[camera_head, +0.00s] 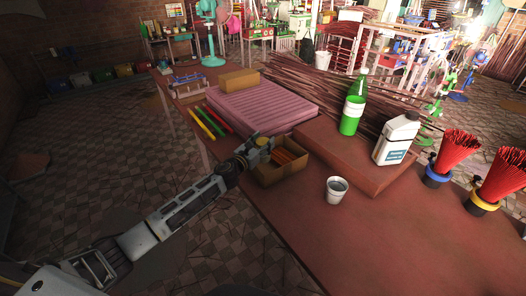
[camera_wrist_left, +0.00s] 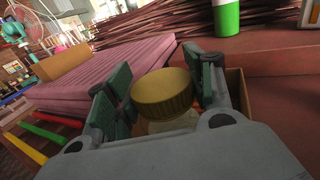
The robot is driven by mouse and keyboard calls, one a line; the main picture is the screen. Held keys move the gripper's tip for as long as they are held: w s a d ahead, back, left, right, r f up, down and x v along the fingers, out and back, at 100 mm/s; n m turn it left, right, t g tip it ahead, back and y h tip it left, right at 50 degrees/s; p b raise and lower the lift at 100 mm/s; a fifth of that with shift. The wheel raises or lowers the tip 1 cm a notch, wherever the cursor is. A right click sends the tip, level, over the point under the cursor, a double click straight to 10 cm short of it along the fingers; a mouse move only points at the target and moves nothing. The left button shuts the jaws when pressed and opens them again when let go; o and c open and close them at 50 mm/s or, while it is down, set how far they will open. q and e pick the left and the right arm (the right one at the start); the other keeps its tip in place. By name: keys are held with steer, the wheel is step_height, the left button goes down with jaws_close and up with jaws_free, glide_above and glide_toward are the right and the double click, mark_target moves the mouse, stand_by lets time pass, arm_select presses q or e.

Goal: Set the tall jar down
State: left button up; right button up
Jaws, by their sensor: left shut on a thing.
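My left gripper (camera_head: 262,147) is shut on the tall jar, whose ribbed gold lid (camera_wrist_left: 163,92) shows between the green-padded fingers in the left wrist view. A pale strip of the jar's body (camera_wrist_left: 174,124) shows under the lid; its base is hidden. In the head view the gripper is at the near-left edge of the table, at the open cardboard box (camera_head: 268,178). The gripper covers most of the jar there. I cannot tell whether the jar touches anything below. My right gripper is not in view.
The box holds orange-brown sticks (camera_head: 290,158). A grey metal cup (camera_head: 336,191) stands to its right. A pink mattress-like stack (camera_head: 262,108), coloured rods (camera_head: 205,122), a green bottle (camera_head: 351,115) and a white jug (camera_head: 396,140) stand around. The table's near right (camera_head: 400,240) is clear.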

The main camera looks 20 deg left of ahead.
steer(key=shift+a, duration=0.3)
arm_select(q)
steer(key=shift+f+b, duration=0.5)
steer(key=shift+f, duration=1.55)
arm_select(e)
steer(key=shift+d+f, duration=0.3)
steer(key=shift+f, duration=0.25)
arm_select(q)
steer(key=shift+f+b, duration=0.35)
steer(key=shift+b, duration=0.05)
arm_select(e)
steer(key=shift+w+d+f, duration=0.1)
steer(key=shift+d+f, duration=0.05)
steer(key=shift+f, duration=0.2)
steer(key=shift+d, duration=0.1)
arm_select(q)
steer(key=shift+f, duration=0.25)
steer(key=o, duration=1.5)
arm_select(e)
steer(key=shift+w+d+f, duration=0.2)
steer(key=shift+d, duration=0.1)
